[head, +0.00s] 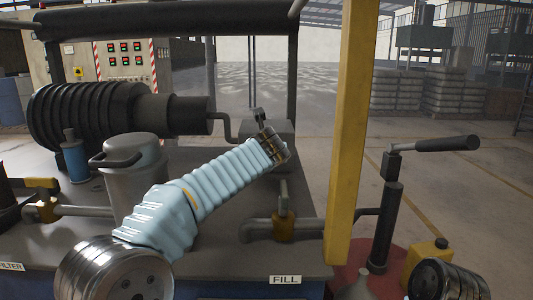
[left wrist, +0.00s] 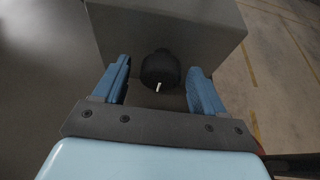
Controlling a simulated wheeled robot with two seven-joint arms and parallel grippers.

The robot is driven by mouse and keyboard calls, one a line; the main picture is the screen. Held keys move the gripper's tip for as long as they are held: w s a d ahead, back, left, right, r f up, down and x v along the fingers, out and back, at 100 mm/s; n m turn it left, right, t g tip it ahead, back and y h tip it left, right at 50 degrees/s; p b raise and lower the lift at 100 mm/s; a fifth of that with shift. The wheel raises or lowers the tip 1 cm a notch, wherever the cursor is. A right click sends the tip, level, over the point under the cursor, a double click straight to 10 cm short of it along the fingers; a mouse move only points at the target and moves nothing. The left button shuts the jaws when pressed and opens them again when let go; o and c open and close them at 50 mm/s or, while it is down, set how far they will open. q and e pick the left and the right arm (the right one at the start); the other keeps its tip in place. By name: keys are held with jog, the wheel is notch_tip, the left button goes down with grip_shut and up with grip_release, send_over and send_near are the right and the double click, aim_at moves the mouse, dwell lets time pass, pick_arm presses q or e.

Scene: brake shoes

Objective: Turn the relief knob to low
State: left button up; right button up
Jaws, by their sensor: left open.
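The relief knob (left wrist: 160,67) is a round black knob with a short white mark, on a grey box (left wrist: 200,25) in the left wrist view. The mark points toward the bottom of that view, slightly left. My left gripper (left wrist: 160,78) is open, with one blue finger on each side of the knob and a visible gap on both sides. In the head view my left gripper (head: 274,146) is in front of the grey box (head: 298,128) and hides the knob's face. No low marking is readable. My right gripper is not in view.
A yellow post (head: 350,130) stands just right of the box. A valve with a yellow fitting (head: 284,228) is below my left arm, near a FILL label (head: 285,280). A lidded grey pot (head: 130,170) and a black ribbed cylinder (head: 85,115) stand left.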

pick_arm(q)
jog(key=shift+c, duration=0.5)
jog(key=c, duration=0.9)
jog(key=shift+c, duration=0.2)
jog(key=shift+a+n+h+p, duration=0.1)
jog(key=shift+n+h+p, duration=0.2)
jog(key=shift+n+h, duration=0.8)
jog(key=shift+n, duration=0.5)
jog(key=shift+a+n+t+h+b, duration=0.1)
jog(key=shift+n+t+h+b, duration=0.2)
jog(key=shift+n+h+b, duration=0.3)
